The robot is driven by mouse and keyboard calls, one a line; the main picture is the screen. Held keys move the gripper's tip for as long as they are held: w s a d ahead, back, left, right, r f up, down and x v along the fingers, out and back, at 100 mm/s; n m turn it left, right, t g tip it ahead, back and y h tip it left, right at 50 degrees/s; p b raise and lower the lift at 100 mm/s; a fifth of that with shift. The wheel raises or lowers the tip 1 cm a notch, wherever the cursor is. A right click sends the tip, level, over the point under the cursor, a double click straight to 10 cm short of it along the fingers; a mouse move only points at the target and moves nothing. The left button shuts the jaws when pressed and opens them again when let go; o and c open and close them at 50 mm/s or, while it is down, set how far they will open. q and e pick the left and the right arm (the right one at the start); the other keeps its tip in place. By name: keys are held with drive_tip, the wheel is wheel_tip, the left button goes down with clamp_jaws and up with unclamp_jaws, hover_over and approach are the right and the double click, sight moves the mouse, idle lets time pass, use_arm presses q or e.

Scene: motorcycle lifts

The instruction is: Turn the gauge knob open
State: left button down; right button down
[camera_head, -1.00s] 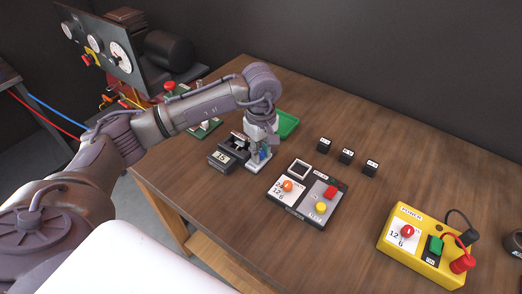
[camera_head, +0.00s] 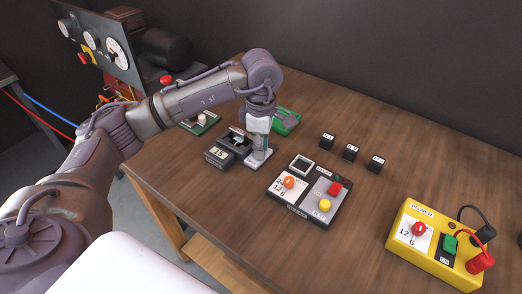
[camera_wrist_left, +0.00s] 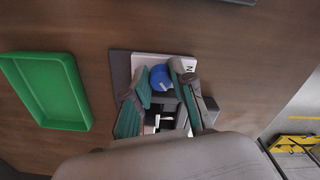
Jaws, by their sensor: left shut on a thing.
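A blue knob (camera_wrist_left: 160,78) stands on a white plate (camera_wrist_left: 183,63) with a dark base, seen in the left wrist view. My left gripper (camera_wrist_left: 163,80) has its two teal-padded fingers on either side of the knob and is shut on it. In the head view, my left gripper (camera_head: 256,153) points down at the pale plate (camera_head: 253,164), and hides the knob there. No pointer or open mark on the knob is readable. My right gripper is not in view.
A black device with a display (camera_head: 217,154) stands just left of the gripper. A green tray (camera_head: 285,122) lies behind it. A control panel (camera_head: 309,193), small black blocks (camera_head: 351,152) and a yellow power box (camera_head: 437,240) stand to the right, with bare table between.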

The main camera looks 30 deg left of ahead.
use_arm(q)
drive_tip(key=shift+n+b, duration=0.55)
drive_tip(key=shift+n, duration=1.05)
drive_tip(key=c, duration=1)
unclamp_jaws()
drive_tip(key=shift+r, duration=0.15)
wheel_tip(320, 180, up, 8)
drive_tip(key=shift+f, duration=0.1)
